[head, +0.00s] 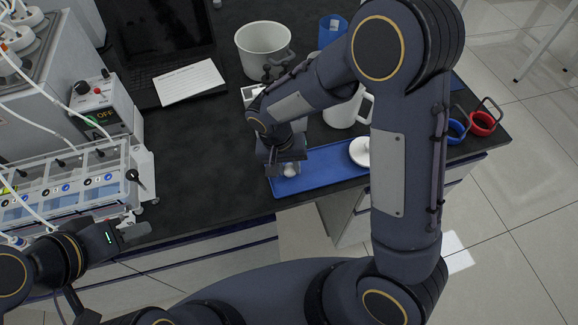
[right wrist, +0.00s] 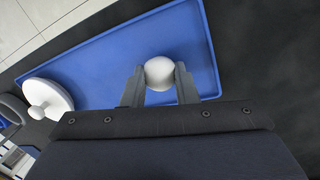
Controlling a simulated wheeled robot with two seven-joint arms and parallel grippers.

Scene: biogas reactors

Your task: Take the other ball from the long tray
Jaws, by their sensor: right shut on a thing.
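The long blue tray (head: 325,168) lies on the black bench near its front edge. A white ball (right wrist: 159,72) is between the fingers of my right gripper (right wrist: 160,84), which is shut on it over the tray. In the head view the ball (head: 290,170) shows just below my right gripper (head: 287,166), near the tray's left end. I cannot tell whether the ball still touches the tray. A white knobbed lid (head: 361,152) lies at the tray's right part. My left gripper (head: 130,228) is at the bench's front left, beside the reactor rack; its fingers are too unclear to read.
The reactor rack (head: 75,190) and a control box (head: 105,108) stand at the left. A white pot (head: 263,45), a blue cup (head: 331,30) and a white jug (head: 342,112) stand behind the tray. The bench left of the tray is clear.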

